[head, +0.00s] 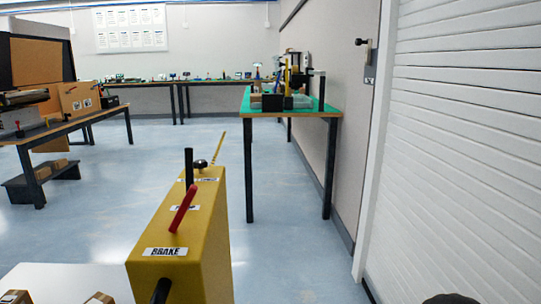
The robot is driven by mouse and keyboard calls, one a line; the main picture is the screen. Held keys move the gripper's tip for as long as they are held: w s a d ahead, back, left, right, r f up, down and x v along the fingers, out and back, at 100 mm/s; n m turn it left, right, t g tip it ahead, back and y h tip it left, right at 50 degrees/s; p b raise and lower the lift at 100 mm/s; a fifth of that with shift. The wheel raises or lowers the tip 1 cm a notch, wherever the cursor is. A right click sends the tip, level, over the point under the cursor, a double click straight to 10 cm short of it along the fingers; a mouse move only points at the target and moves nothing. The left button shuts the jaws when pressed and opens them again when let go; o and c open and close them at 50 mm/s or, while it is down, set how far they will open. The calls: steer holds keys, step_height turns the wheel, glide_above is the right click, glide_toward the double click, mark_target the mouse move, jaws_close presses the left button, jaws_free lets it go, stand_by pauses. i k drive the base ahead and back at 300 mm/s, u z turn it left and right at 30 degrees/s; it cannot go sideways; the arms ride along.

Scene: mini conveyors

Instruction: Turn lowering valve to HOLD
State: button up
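A yellow control box (190,228) stands in the lower middle of the head view. Its near top edge carries a white label reading BRAKE. A red lever (183,208) rises tilted from its top, leaning up and to the right. Behind it are an upright black lever (189,168) and a black knob (200,164). Further labels on the top are too small or covered to read, so I cannot tell which control is the lowering valve or find HOLD. A yellow rod (217,148) slants up at the far end. My gripper is not in view.
A white surface (72,280) with small brown boxes lies at lower left. A green-topped table (323,109) with equipment stands beyond the yellow box. Another table (70,127) is at left. A white slatted shutter (465,150) closes the right side. Blue floor (285,240) is open between.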

mark_target(198, 164)
steer(key=z, duration=1.35)
steer(key=k, duration=0.7)
steer(key=u, duration=0.95)
steer(key=i, duration=1)
